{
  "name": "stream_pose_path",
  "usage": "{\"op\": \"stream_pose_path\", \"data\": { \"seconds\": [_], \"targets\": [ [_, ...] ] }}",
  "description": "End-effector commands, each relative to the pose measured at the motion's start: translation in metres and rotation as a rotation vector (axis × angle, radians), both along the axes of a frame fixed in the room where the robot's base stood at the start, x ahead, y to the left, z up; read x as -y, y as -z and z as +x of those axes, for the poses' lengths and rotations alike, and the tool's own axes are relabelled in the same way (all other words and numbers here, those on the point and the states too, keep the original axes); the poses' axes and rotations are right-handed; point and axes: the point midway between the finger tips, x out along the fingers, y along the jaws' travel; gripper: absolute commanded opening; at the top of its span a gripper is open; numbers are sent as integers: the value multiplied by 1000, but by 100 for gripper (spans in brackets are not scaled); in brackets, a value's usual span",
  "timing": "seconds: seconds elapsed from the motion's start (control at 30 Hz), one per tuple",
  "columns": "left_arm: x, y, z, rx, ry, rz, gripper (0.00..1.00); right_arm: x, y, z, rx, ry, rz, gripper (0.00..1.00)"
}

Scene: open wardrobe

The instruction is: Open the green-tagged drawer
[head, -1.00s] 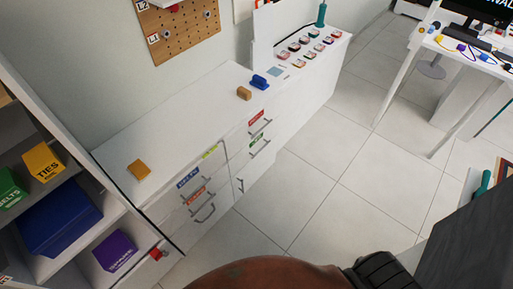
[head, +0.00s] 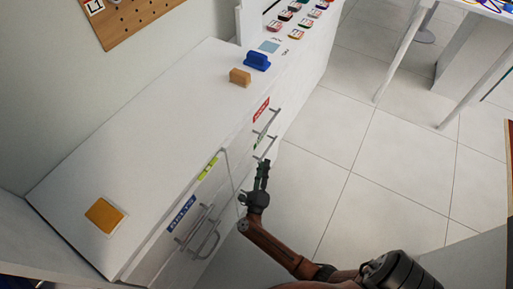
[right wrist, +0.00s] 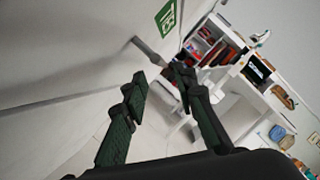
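The green tag (right wrist: 168,16) sits on a white drawer front in the right wrist view. In the head view only a sliver of this tag (head: 259,141) shows. The drawer's grey bar handle (right wrist: 152,52) sticks out below the tag and runs towards my fingertips. My right gripper (right wrist: 160,76) is open, its two dark green fingers apart, with the handle's near end close to the fingertips. I cannot tell if they touch. In the head view my right gripper (head: 262,172) is just in front of the handle (head: 267,147). The drawer looks shut. My left gripper is out of view.
Drawers with red (head: 261,110), yellow-green (head: 208,168) and blue (head: 181,214) tags share the white cabinet (head: 150,135). A blue item (head: 257,61), a tan block (head: 240,77) and an orange block (head: 104,215) lie on top. The tiled floor (head: 385,165) to the right is open.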

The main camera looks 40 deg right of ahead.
Motion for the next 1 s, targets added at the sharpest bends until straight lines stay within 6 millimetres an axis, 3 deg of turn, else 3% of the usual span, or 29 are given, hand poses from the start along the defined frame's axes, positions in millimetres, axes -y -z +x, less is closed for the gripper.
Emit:
{"op": "stream_pose_path", "data": {
  "seconds": [0.47, 0.87, 1.0],
  "targets": [
    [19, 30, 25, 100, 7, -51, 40, 49, -14, 42, 4, 5, 0, 26],
    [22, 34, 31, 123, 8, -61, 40, 56, -18, 50, 5, 2, 1, 26],
    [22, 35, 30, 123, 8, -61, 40, 56, -17, 49, 4, 3, 1, 18]
  ]
}}
